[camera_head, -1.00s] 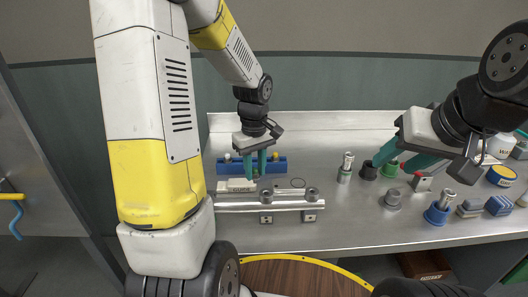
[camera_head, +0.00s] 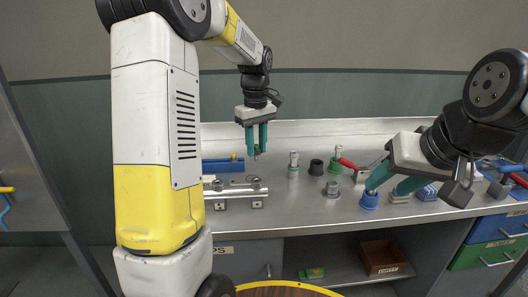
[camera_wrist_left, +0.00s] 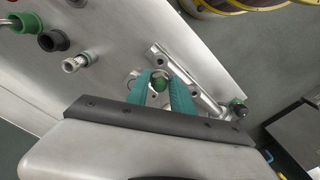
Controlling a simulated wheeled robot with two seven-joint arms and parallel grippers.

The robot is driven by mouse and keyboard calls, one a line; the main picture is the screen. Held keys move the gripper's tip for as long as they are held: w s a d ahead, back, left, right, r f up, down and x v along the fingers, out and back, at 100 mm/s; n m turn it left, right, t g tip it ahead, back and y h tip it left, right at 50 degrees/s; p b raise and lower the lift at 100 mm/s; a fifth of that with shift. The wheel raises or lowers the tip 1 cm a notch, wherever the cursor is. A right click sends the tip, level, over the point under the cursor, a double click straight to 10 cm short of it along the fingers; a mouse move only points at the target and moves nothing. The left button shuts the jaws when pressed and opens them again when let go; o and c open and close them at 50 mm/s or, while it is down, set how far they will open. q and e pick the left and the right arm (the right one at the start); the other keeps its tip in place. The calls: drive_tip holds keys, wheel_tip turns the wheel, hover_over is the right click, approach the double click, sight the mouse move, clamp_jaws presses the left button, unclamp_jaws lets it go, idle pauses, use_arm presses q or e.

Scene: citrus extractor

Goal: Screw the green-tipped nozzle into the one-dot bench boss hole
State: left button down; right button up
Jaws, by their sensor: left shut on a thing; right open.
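My left gripper (camera_head: 257,150) is shut on a small piece and holds it above the back of the bench. In the left wrist view, a green tip (camera_wrist_left: 160,85) shows between its fingers, consistent with the green-tipped nozzle. Most of the piece is hidden. Round bosses on a rail (camera_head: 236,193) stand below the left gripper. Dot marks are too small to read. My right gripper (camera_head: 384,184) is open, with its fingertips near a blue cup (camera_head: 369,202).
An upright metal nozzle (camera_head: 293,162), a black cup (camera_head: 316,167) and a green cup (camera_head: 335,166) stand in a row. A blue rack (camera_head: 222,166) is at the back left. Bare bench lies toward the front (camera_head: 285,215).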

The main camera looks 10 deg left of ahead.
sight(256, 155)
use_arm(q)
drive_tip(key=shift+f, duration=0.1)
drive_tip(key=shift+f, duration=2.85)
drive_tip(key=shift+f, duration=1.4)
drive_tip(key=c, duration=1)
unclamp_jaws()
drive_tip(key=shift+c, duration=0.2)
drive_tip(key=shift+r, duration=3.85)
